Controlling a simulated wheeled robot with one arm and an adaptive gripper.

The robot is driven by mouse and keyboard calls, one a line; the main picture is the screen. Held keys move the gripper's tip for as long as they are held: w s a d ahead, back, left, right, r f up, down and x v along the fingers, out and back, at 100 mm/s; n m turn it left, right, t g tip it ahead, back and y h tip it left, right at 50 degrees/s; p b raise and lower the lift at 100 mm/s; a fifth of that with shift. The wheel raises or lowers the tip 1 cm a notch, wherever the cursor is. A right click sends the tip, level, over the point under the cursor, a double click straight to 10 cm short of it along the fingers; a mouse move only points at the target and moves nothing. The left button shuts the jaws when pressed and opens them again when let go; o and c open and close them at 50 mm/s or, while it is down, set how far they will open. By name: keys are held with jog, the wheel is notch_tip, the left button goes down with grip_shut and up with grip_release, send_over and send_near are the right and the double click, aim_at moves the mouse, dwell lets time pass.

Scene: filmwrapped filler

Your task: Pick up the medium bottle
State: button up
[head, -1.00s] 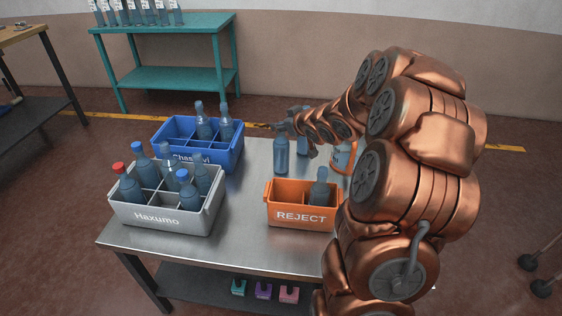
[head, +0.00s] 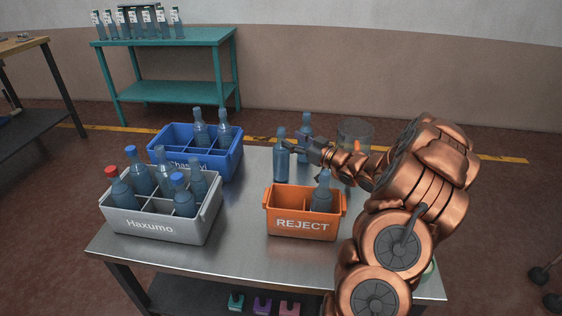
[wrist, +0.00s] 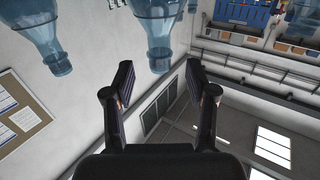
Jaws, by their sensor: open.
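Two clear blue bottles stand upright on the metal table behind the orange crate: a nearer one (head: 281,158) and one farther back (head: 305,128). I cannot tell which is the medium bottle. My gripper (head: 294,145) is open at the height of their upper parts, close to the nearer bottle's right side. In the wrist view, which looks upside down, my open gripper (wrist: 160,70) has nothing between its fingers. One bottle (wrist: 158,38) is ahead, in line with the gap, and another (wrist: 42,38) is off to the left. Their bases are cut off there.
The orange REJECT crate (head: 302,226) holds a bottle (head: 322,196). A grey Haxumo crate (head: 150,226) and a blue crate (head: 185,172) hold more bottles at left. A clear round container (head: 355,134) stands behind my arm. The table middle (head: 238,212) is clear.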

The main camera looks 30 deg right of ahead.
aim_at(284, 135)
jog(key=shift+x, duration=2.85)
jog(key=shift+r, duration=0.1)
grip_shut()
